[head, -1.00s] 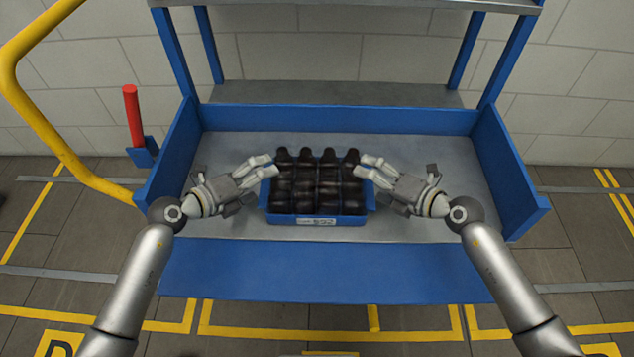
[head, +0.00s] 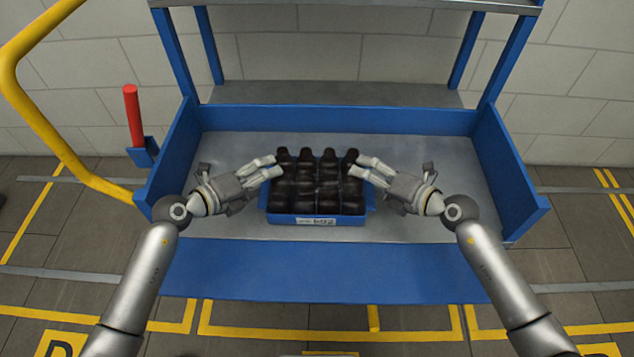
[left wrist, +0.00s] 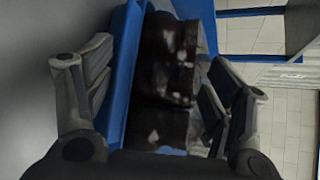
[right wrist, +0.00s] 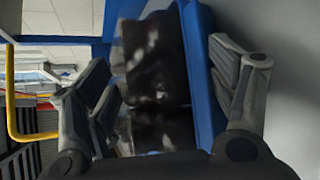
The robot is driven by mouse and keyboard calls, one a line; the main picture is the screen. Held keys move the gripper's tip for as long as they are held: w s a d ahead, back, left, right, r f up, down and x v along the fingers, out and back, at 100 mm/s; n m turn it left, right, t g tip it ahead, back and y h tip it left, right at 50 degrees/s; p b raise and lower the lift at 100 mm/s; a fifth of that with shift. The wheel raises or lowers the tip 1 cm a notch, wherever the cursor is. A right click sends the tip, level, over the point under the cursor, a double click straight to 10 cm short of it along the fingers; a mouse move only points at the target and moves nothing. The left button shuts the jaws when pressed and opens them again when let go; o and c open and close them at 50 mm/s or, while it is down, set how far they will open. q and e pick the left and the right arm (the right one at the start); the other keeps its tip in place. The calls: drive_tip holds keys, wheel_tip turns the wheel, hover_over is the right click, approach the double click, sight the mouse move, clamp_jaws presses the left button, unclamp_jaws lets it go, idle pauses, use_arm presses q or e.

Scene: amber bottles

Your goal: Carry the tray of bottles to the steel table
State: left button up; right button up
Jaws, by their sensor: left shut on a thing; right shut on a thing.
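The blue tray (head: 290,219) with a white label on its front holds several dark amber bottles (head: 318,185). It rests on the grey metal deck of a blue-framed cart. My left gripper (head: 272,168) is shut at the tray's left end, and my right gripper (head: 362,170) is shut at its right end. In the left wrist view, the blue tray wall (left wrist: 122,75) and dark bottles (left wrist: 165,60) lie between the fingers. The right wrist view shows the tray wall (right wrist: 202,75) and bottles (right wrist: 155,60) between the fingers too. The exact contact points are partly hidden.
The cart deck (head: 420,215) has bare room on both sides of the tray. Blue side walls (head: 508,170) and a back rail (head: 340,119) bound it. A yellow tubular rail (head: 40,125) and a red handle (head: 133,115) stand at left. No steel table is identifiable.

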use_arm(q)
drive_tip(key=c, duration=0.5)
use_arm(e)
drive_tip(key=shift+f, duration=0.1)
drive_tip(key=c, duration=0.5)
use_arm(q)
drive_tip(key=shift+w+d+r, duration=0.1)
drive_tip(key=shift+r, duration=0.15)
use_arm(e)
drive_tip(key=shift+o, duration=0.2)
drive_tip(key=shift+w, duration=0.1)
use_arm(q)
drive_tip(key=shift+r, duration=0.1)
use_arm(e)
drive_tip(key=shift+r, duration=0.25)
